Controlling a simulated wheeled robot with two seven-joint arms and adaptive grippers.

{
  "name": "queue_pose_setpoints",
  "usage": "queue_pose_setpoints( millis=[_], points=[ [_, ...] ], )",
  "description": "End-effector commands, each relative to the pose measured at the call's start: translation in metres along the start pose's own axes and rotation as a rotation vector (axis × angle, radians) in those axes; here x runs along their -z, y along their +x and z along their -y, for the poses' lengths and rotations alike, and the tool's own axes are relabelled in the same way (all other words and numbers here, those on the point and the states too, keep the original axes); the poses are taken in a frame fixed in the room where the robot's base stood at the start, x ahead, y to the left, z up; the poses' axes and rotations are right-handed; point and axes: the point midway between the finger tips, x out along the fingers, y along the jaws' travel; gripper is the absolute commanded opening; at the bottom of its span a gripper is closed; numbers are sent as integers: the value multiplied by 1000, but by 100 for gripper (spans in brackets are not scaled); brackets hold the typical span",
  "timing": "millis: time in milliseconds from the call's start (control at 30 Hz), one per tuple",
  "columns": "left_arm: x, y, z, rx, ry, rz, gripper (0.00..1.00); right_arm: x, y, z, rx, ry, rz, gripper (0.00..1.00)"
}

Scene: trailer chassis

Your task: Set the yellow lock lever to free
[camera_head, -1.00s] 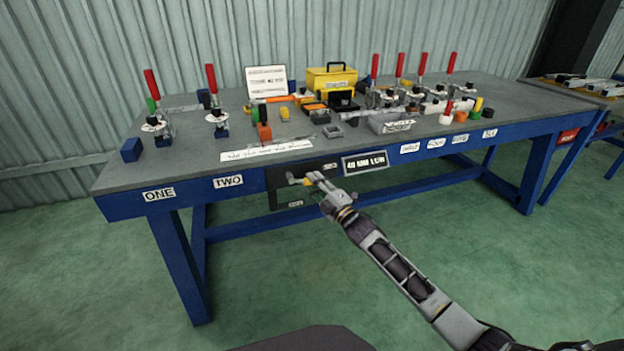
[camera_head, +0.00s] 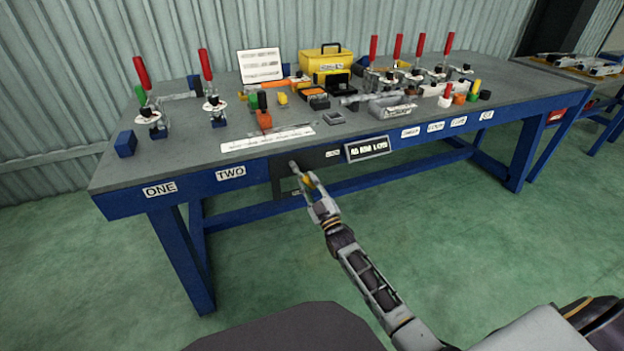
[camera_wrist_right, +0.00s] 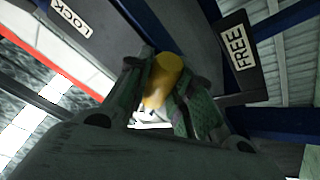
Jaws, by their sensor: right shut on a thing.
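The yellow lock lever (camera_wrist_right: 166,75) shows between the fingers in the right wrist view, with a "LOCK" label (camera_wrist_right: 72,17) at upper left and a "FREE" label (camera_wrist_right: 238,46) at right. My right gripper (camera_wrist_right: 165,95) is shut on the lever's yellow handle. In the head view the right gripper (camera_head: 304,178) is at the dark panel (camera_head: 290,165) under the bench's front edge, and a bit of yellow shows between its fingers. The lever's base is hidden. My left gripper is not in view.
The blue bench (camera_head: 230,172) carries red-handled clamps (camera_head: 140,73), a yellow toolbox (camera_head: 325,58), a white sign (camera_head: 261,66) and several small blocks. A dark display plate (camera_head: 367,149) is mounted on the front edge, right of the gripper. The green floor in front is clear.

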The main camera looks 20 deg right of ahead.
Motion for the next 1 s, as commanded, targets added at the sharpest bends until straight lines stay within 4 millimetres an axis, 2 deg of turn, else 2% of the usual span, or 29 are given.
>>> queue_pose_setpoints(
  millis=[500,767,1000],
  points=[
    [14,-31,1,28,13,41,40,6,-2,28,-127,311,56,0],
    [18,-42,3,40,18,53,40,8,-2,34,-158,387,69,0],
    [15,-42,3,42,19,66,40,9,-2,35,-164,404,71,0]
  ],
)
